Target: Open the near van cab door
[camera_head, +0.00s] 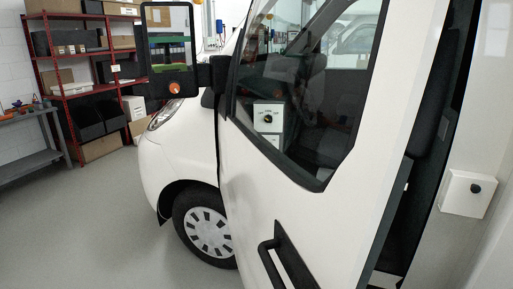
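The near van cab door (345,195) is white, with a large dark window (310,85) in its upper part. It stands partly open: its rear edge is apart from the van body, and a dark gap (415,215) shows the cab interior. A black bar handle (272,262) sits low on the door's outer face, cut by the bottom edge of the picture. A black side mirror (170,50) stands out at the door's front side. Neither gripper shows in the head view, so nothing is seen touching the handle or door edge.
The van's front wheel (208,232) is left of the door. A red shelf rack (85,75) and grey bench (30,160) stand back left. The grey floor (95,225) at left is clear.

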